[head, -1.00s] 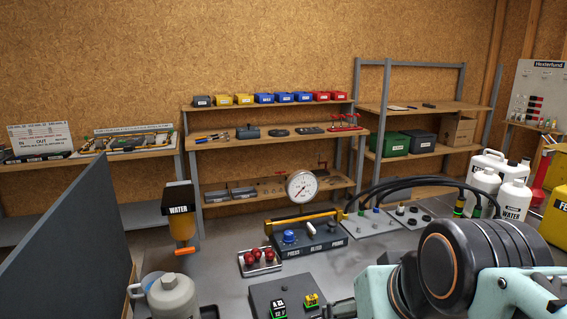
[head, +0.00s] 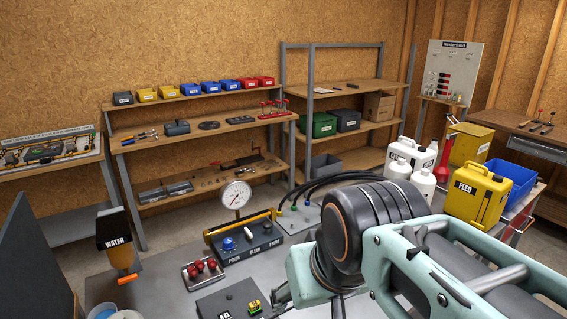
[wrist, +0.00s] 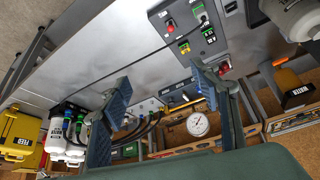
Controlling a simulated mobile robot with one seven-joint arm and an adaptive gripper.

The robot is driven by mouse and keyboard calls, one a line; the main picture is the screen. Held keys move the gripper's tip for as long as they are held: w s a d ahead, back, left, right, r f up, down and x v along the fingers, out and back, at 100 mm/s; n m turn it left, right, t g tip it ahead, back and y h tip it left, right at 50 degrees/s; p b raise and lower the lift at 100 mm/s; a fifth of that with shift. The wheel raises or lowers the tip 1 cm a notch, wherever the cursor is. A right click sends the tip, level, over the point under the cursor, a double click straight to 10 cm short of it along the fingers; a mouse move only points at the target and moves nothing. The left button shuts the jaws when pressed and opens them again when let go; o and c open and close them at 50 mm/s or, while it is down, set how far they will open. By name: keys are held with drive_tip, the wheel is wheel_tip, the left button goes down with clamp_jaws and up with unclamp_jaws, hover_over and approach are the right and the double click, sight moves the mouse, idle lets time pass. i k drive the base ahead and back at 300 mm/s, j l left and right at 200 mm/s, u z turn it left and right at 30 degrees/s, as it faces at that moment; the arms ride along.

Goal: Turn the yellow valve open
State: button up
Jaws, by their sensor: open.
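A grey control box (head: 262,250) labelled PRESS, BLEED and PRIME stands on the bench, with a blue knob (head: 228,244) and a dial gauge (head: 236,195). A yellow bar (head: 255,219) runs along its back; I cannot tell whether this is the valve. The gauge also shows in the wrist view (wrist: 198,124), near the yellow bar (wrist: 180,107). My gripper (wrist: 158,85) is open, its two fingers wide apart with nothing between them. No contact with the box or bar shows. In the head view my arm covers the bench at the right, and the fingers cannot be made out.
A tray of red knobs (head: 202,272) and a grey box (head: 229,300) lie in front. Black hoses (head: 330,181) arch behind my arm towards white jugs (head: 411,154). A yellow FEED can (head: 478,195) stands at right, a WATER dispenser (head: 114,229) at left. Shelves line the wall.

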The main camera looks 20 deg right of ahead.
sight(477, 225)
drive_tip(key=z, duration=1.8)
drive_tip(key=i+l+z, duration=0.1)
drive_tip(key=i, duration=0.25)
drive_tip(key=i+l, duration=0.2)
drive_tip(key=i, duration=0.15)
drive_tip(key=z, duration=0.05)
